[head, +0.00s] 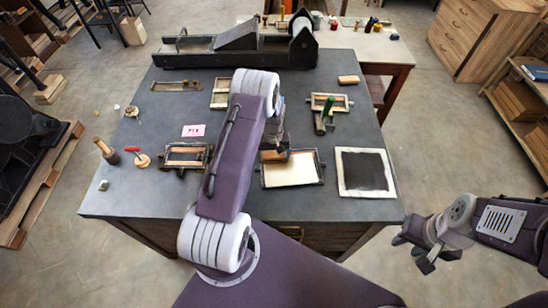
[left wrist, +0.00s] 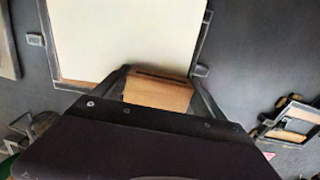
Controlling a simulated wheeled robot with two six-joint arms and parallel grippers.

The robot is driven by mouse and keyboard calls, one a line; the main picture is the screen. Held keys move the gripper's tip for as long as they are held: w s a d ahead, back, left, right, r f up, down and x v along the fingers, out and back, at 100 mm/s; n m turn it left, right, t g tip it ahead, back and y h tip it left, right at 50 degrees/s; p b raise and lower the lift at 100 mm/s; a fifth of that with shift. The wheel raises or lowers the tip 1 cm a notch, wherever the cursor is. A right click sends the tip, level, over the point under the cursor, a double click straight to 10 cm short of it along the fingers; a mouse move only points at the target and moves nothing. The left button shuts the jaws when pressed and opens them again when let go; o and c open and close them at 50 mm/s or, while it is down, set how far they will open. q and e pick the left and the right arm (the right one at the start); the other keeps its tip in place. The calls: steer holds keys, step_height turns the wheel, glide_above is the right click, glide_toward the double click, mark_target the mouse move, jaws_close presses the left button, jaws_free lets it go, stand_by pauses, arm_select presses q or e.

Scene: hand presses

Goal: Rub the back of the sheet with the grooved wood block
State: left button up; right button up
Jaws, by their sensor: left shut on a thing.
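The wood block (left wrist: 157,92) is held between the fingers of my left gripper (left wrist: 163,82) in the left wrist view. It lies at the near edge of a cream sheet (left wrist: 125,35) set in a dark frame (left wrist: 204,40). In the head view the sheet (head: 291,171) lies on the table, and the block (head: 273,155) shows partly at the sheet's upper left, under my left gripper (head: 275,148). Whether the block touches the sheet is unclear. My right gripper (head: 425,260) is off the table at the lower right, empty, with its fingers apart.
A dark inked slab (head: 364,172) with a pale border lies right of the sheet. A small framed press (head: 185,156) is on the left, near a pink card (head: 193,131). A frame with a green-handled tool (head: 326,108) stands behind. A long press bed (head: 185,60) fills the table's back.

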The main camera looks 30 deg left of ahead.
arm_select(q)
steer(key=shift+s+a+r+p, duration=0.1)
steer(key=shift+a+r+p, duration=0.1)
steer(key=shift+r+p, duration=0.3)
steer(key=shift+s+a+r+p, duration=0.1)
steer(key=shift+a+r+p, duration=0.05)
steer(key=shift+r, duration=0.85)
steer(key=shift+w+d+r+p, duration=0.1)
steer(key=shift+d+r+p, duration=0.05)
steer(key=shift+r+p, duration=0.45)
steer(key=shift+d+r+p, duration=0.15)
steer(key=shift+r+p, duration=0.3)
steer(key=shift+r, duration=0.1)
steer(key=shift+a+r+p, duration=0.15)
steer(key=shift+r+p, duration=0.75)
steer(key=shift+r, duration=0.5)
